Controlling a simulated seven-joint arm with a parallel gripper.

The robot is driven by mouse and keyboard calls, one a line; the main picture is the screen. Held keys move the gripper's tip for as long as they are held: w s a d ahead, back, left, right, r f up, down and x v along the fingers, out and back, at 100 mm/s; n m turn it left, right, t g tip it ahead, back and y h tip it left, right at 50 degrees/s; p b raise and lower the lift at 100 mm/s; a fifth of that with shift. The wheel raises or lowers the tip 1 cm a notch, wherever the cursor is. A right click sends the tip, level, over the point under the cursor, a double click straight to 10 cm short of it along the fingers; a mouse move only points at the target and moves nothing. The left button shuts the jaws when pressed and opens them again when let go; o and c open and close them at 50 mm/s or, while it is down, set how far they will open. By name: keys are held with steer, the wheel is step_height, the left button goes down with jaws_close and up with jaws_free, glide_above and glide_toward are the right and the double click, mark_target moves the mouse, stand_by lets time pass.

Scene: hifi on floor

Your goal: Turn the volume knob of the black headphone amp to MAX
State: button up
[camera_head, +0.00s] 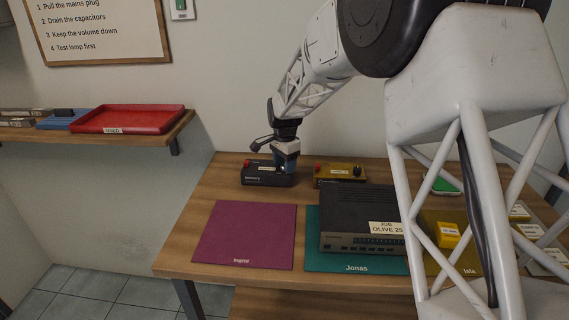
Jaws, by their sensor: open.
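The black headphone amp (266,178) sits at the back left of the wooden table, behind the purple mat. A small red part shows at its left end, and a pale label is on its top. My gripper (286,166) points down at the right part of this amp, at or just above its top. The gripper is open, but its fingers are small and partly merge with the dark amp. The volume knob is hidden or too small to make out at the gripper, so its setting cannot be read. I cannot tell whether the fingers touch it.
A yellow amp (340,172) with a black knob stands just right of the black one. A large black hi-fi unit (358,212) sits on the teal mat (313,264). The purple mat (245,232) is bare. A shelf at left holds a red tray (130,119).

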steer(key=shift+r, duration=0.15)
steer(key=shift+r, duration=3.8)
steer(key=shift+s+d+r, duration=0.25)
steer(key=shift+s+d, duration=0.05)
steer(key=s+d+r+n+t, duration=0.15)
steer(key=s+d+r, duration=0.25)
steer(key=s+d, duration=0.6)
steer(key=s+d+r+n, duration=0.3)
steer(key=s+d+r, duration=0.25)
steer(key=s, duration=0.75)
steer(key=s+d+f+n, duration=0.1)
steer(key=s+d+f, duration=0.1)
steer(key=s, duration=0.6)
steer(key=s+d+f+n, duration=0.2)
steer(key=s+d, duration=0.2)
steer(key=s, duration=0.5)
steer(key=s+d+f+n+t, duration=0.1)
steer(key=s+d+n, duration=0.1)
steer(key=s, duration=0.6)
steer(key=shift+s+d+f, duration=0.35)
steer(key=shift+d+f, duration=0.05)
steer(key=shift+d, duration=0.35)
steer(key=shift+w, duration=0.15)
